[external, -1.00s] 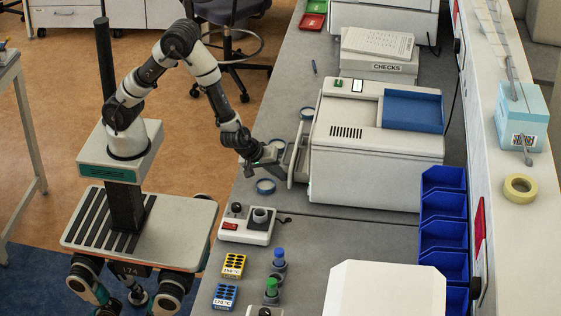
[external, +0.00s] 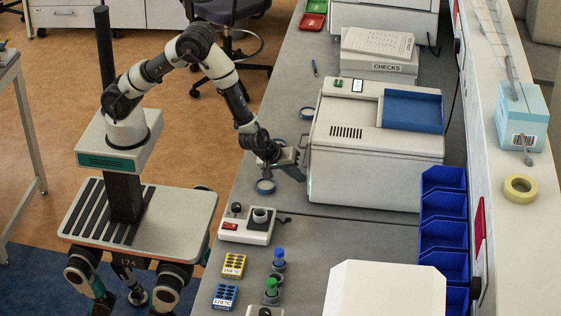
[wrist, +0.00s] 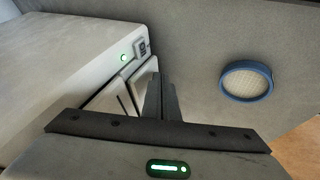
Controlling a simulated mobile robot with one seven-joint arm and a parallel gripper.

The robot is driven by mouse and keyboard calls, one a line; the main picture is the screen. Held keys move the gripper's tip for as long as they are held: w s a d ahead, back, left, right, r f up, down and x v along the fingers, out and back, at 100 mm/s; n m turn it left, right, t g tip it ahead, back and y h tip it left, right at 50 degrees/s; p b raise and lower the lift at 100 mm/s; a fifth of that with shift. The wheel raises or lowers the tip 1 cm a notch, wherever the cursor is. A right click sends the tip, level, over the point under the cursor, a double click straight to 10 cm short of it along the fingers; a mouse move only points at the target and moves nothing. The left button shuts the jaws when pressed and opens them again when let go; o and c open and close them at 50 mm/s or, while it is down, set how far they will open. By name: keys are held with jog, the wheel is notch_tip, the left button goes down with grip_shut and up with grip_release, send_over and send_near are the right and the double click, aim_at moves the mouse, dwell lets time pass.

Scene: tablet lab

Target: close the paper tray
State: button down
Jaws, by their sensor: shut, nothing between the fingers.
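The white printer (external: 370,165) stands on the grey bench and has its paper tray low on its left side. In the wrist view the tray's pale front (wrist: 143,80) is close to the printer body (wrist: 60,65). My finger hides part of it, and I cannot tell whether a small gap is left. My gripper (external: 302,176) is low over the bench at that side. In the wrist view its dark fingers (wrist: 163,85) are together and empty, beside the tray front. I cannot tell whether they touch it.
A blue-rimmed disc (external: 265,187) lies on the bench left of my gripper, and another (external: 307,113) behind it. A joystick box (external: 248,224) stands in front. Blue bins (external: 443,235) line the right side.

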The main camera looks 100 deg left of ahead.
jog(key=shift+s+f+b, duration=0.25)
jog(key=shift+s+b, duration=0.25)
jog(key=shift+s, duration=0.7)
jog(key=p+v, duration=0.3)
jog(key=v, duration=0.8)
jog(key=shift+s+a, duration=0.15)
